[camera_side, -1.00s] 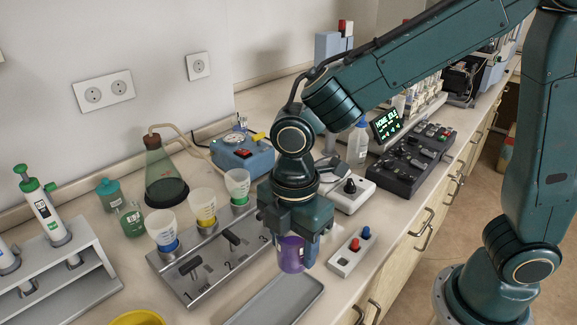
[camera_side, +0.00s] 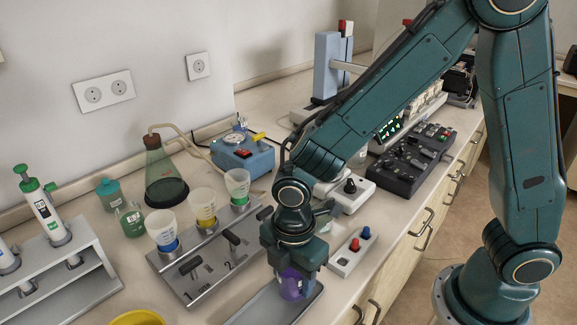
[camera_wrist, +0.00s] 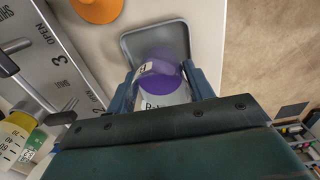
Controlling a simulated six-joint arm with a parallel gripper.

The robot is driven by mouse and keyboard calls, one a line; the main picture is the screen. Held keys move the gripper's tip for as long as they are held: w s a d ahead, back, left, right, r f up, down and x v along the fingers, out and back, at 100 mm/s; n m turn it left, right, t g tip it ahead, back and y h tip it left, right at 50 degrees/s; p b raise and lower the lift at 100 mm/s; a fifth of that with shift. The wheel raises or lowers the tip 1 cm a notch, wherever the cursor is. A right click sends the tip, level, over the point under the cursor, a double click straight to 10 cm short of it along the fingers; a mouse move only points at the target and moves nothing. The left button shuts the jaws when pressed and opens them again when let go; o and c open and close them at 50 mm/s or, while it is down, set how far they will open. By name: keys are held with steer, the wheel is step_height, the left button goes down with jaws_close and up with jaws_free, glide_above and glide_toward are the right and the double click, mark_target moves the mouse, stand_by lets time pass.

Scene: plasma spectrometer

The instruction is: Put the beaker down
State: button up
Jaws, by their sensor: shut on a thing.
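The beaker (camera_side: 293,285) is a small clear vessel with purple contents. My gripper (camera_side: 296,268) is shut on it and points down. In the wrist view the beaker (camera_wrist: 160,76) sits between my two fingers, with purple inside and part of a label showing. The beaker is over the tray's right end. I cannot tell whether its base touches the tray.
A metal filter stand (camera_side: 205,270) with several funnel cups and black levers is left of the tray. A switch box (camera_side: 352,254) with red and blue buttons is to the right. A yellow-orange dish (camera_side: 137,318) is at the front. The bench edge is close on the right.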

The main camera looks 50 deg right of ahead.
steer(key=shift+f, duration=0.25)
steer(key=o, duration=1)
steer(key=shift+o, duration=0.2)
step_height(320, 180, up, 12)
steer(key=shift+r, duration=0.15)
stand_by(0.6)
